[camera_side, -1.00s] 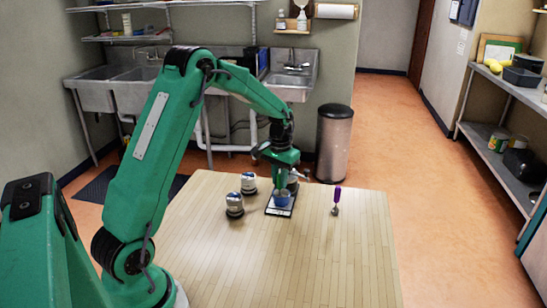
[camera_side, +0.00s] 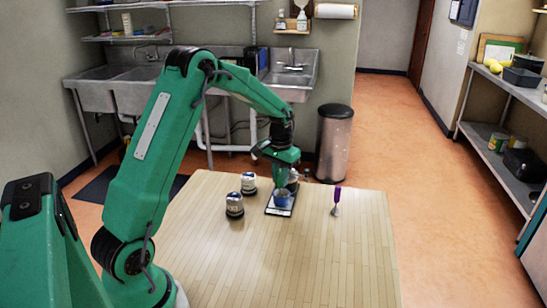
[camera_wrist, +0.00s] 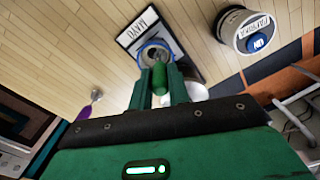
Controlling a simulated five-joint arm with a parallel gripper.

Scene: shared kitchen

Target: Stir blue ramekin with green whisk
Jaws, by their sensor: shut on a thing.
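My gripper (camera_wrist: 160,76) is shut on the green whisk (camera_wrist: 160,80), whose handle shows between the two fingers in the wrist view. The whisk's head points down into the blue ramekin (camera_wrist: 142,48); its wires are hard to make out. In the side view my gripper (camera_side: 284,184) is right above the blue ramekin (camera_side: 282,200), and the whisk is mostly hidden.
A purple-handled utensil (camera_side: 337,196) stands to the right. A white round thing (camera_wrist: 192,92) is close beside my fingers. The table's front is clear.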

